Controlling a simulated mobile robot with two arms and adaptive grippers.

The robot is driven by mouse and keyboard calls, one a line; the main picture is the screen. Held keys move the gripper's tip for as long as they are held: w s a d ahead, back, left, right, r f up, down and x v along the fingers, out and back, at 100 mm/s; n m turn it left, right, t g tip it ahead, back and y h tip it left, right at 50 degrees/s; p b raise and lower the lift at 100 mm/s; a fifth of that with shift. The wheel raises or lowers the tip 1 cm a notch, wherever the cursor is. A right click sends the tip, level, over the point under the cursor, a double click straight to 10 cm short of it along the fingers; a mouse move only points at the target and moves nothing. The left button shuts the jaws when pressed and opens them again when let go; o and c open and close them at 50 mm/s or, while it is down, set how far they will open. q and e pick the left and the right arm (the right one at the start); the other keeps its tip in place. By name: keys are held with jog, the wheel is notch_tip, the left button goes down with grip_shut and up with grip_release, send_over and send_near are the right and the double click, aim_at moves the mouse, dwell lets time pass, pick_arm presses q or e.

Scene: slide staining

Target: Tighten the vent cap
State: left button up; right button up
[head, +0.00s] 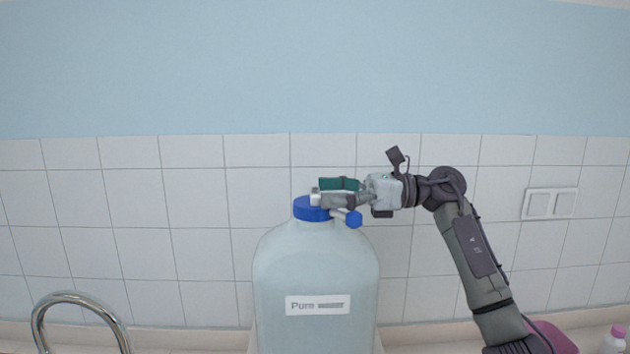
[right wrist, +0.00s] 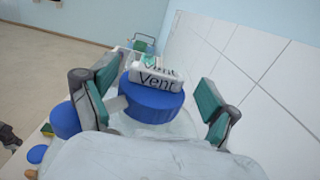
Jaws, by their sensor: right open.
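The blue vent cap (head: 311,209) sits on top of a large translucent bottle (head: 316,270) labelled "Pure". In the right wrist view the vent cap (right wrist: 152,103) carries a white tag (right wrist: 158,76) reading "Vent". My right gripper (head: 335,192) reaches in from the right at the height of the cap. In the right wrist view its green-padded fingers (right wrist: 158,98) are open, one on each side of the cap, with a visible gap at the right finger. Contact at the left finger cannot be told. My left gripper is not in view.
A smaller blue knob (head: 354,219) sticks out beside the bottle neck, just below my right gripper; it also shows in the right wrist view (right wrist: 65,120). A chrome faucet (head: 80,300) stands at lower left. The tiled wall (head: 190,220) is behind. A pink-capped bottle (head: 616,340) is at lower right.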

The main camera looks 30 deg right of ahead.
jog(key=shift+p+x, duration=0.3)
jog(key=shift+x, duration=0.95)
jog(key=shift+s, duration=0.1)
grip_shut()
